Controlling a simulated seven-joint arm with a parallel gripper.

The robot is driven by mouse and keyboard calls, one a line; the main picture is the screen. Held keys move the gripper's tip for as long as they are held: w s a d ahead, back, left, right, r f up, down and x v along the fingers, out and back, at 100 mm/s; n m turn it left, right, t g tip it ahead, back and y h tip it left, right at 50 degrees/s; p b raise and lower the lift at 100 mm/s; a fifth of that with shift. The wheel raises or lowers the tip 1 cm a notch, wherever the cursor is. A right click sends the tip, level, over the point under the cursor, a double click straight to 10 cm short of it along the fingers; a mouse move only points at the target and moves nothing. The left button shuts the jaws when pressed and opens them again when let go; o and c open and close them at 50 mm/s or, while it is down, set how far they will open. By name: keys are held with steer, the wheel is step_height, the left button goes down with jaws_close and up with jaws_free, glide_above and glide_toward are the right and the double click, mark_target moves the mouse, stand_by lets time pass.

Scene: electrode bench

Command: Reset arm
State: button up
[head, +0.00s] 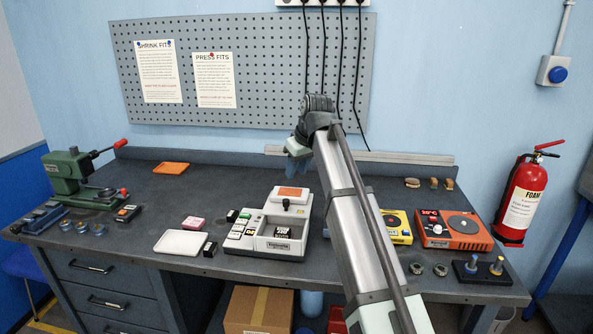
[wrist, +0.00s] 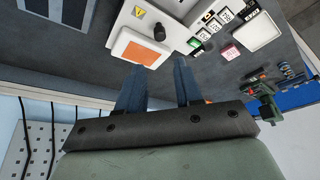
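My gripper (head: 297,150) hangs above the back of the bench (head: 150,200), behind and above a white machine with an orange panel (head: 293,191). In the wrist view my gripper (wrist: 158,62) shows two blue fingers set apart, with nothing held between them. The white machine (wrist: 125,20) appears past the fingertips, apart from them. My arm crosses the head view from the lower right and hides part of the bench to the right of the machine.
A green press (head: 70,175) stands at the left. A white tray (head: 181,243), a pink block (head: 193,223) and an orange tray (head: 171,168) lie between. At the right are a yellow unit (head: 397,228), an orange heater (head: 452,230) and a dark stand (head: 482,273). A pegboard (head: 290,80) backs the bench.

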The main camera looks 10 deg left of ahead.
steer(key=s+a+f+n, duration=0.3)
steer(key=s+f+n, duration=0.1)
steer(key=s+f, duration=0.4)
steer(key=s+a+f+n+g, duration=0.1)
steer(key=s+a+f+n, duration=0.2)
steer(key=s+f, duration=0.55)
steer(key=s+a+f+n, duration=0.35)
steer(key=s+f, duration=0.25)
steer(key=f, duration=0.5)
steer(key=s+d+f+m+g+h, duration=0.1)
steer(key=s+d+f+m, duration=0.2)
steer(key=d+f, duration=0.6)
steer(key=s+d+f+m+g+h, duration=0.1)
steer(key=s+d+f+m+g, duration=0.15)
steer(key=d+f, duration=0.65)
steer(key=s+d+f+m+g+h, duration=0.15)
steer(key=d+f+m, duration=0.35)
steer(key=f, duration=0.7)
steer(key=s+d+f+m+g, duration=0.1)
steer(key=s+d+f+m, duration=0.2)
steer(key=s+d+f, duration=0.2)
steer(key=s+d+f+m+g, duration=0.1)
steer(key=s+d+f+m, duration=0.2)
steer(key=s, duration=0.7)
steer(key=s+d+f+m+g, duration=0.2)
steer(key=s+d+f+m, duration=0.1)
steer(key=s+d+f, duration=0.3)
steer(key=shift+s+d+f, duration=0.3)
steer(key=shift+s+d, duration=0.65)
steer(key=shift+s, duration=0.3)
